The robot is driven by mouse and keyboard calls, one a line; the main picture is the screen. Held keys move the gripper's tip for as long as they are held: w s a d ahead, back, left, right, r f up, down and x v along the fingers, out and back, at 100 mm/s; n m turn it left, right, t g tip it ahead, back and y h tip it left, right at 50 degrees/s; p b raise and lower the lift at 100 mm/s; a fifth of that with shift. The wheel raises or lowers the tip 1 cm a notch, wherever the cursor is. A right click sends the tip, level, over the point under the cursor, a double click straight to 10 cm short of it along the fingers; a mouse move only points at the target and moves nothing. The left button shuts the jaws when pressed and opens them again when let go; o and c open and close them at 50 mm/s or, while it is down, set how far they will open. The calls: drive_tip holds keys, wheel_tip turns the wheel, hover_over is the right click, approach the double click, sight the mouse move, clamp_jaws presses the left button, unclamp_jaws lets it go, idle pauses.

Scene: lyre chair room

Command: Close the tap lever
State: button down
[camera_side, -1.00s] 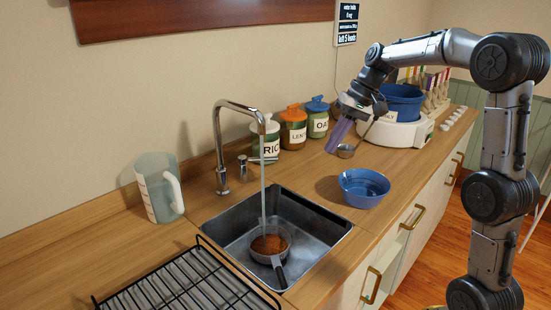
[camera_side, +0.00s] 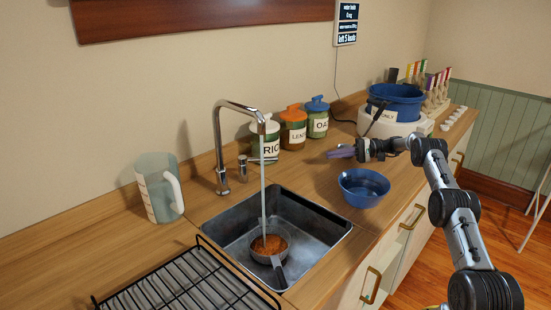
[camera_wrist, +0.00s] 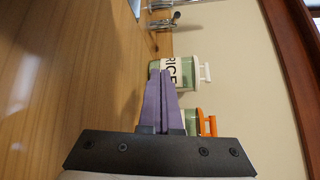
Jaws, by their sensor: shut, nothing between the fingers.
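The tap (camera_side: 220,150) stands behind the sink, and a stream of water falls from its spout. Its short lever post (camera_side: 242,168) stands just right of the tap base, with a thin rod pointing right. The tap also shows at the top of the wrist view (camera_wrist: 165,22). My gripper (camera_side: 330,154) is shut and empty, with purple fingers low over the counter, pointing left. It is right of the lever and clearly apart from it. In the wrist view the fingertips (camera_wrist: 161,74) overlap the rice jar's outline; I cannot tell whether they touch it.
A pan (camera_side: 270,246) with brown contents sits under the stream in the sink (camera_side: 325,235). The rice jar (camera_side: 264,142), lentil jar (camera_side: 293,128) and oat jar (camera_side: 317,120) line the wall. A blue bowl (camera_side: 364,187) stands in front of my gripper. A pitcher (camera_side: 158,188) stands left.

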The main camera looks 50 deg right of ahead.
drive_tip(key=shift+d+f+t+y, duration=0.15)
drive_tip(key=shift+d+t+y, duration=0.15)
drive_tip(key=shift+t+y, duration=0.3)
drive_tip(key=shift+w+a, duration=0.1)
drive_tip(key=shift+w, duration=0.05)
approach(259, 159)
drive_tip(key=w, duration=0.2)
drive_tip(key=w+f, duration=0.1)
drive_tip(key=w, duration=0.1)
drive_tip(key=w+d, duration=0.1)
drive_tip(key=w, duration=0.2)
drive_tip(key=shift+f, duration=0.15)
drive_tip(key=shift+s+a+r, duration=0.2)
drive_tip(key=shift+s+a, duration=0.35)
drive_tip(key=shift+a, duration=0.2)
drive_tip(key=shift+s+a+r, duration=0.2)
drive_tip(key=shift+s+a, duration=0.4)
drive_tip(key=shift+a, duration=0.15)
drive_tip(key=shift+s+a, duration=0.5)
